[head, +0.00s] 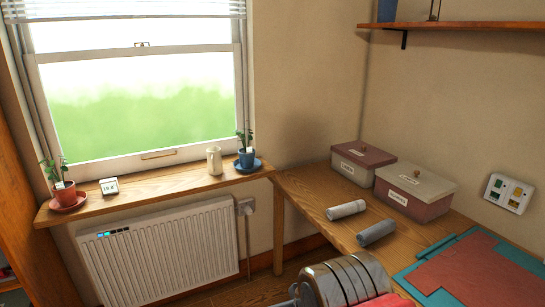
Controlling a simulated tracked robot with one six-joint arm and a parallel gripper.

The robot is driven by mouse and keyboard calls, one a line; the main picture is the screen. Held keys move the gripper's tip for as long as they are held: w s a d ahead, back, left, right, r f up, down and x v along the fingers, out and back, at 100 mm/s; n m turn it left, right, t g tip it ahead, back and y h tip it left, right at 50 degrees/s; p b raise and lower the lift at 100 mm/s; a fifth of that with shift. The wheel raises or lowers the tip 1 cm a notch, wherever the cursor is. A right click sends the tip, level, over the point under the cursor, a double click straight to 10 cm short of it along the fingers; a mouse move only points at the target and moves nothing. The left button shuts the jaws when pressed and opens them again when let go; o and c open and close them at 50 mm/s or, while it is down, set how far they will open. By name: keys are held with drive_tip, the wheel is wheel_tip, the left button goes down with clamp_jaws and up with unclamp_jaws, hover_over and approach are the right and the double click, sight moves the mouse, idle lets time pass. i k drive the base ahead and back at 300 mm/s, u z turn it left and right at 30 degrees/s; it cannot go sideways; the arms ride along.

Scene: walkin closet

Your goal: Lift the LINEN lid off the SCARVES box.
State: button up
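Two lidded boxes stand side by side on the wooden desk by the wall. The right box has a pink body (432,210) under a cream lid (430,181) with a round brown knob. The left box has a cream body (362,176) under a dusky pink lid (374,153), also with a knob. Both lids sit on their boxes. Each lid and each body carries a white label, too small to read for certain, so I cannot be sure which says LINEN or SCARVES. My gripper cannot be made out in this view.
Two grey rolls, one light (346,210) and one darker (376,232), lie on the desk (310,199) before the boxes. A shelf (450,27) hangs above. A ribbed metallic object (347,280) fills the bottom middle.

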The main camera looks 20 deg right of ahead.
sight(428, 186)
drive_tip(key=z, duration=0.25)
drive_tip(key=i, duration=1.5)
drive_tip(key=z, duration=0.25)
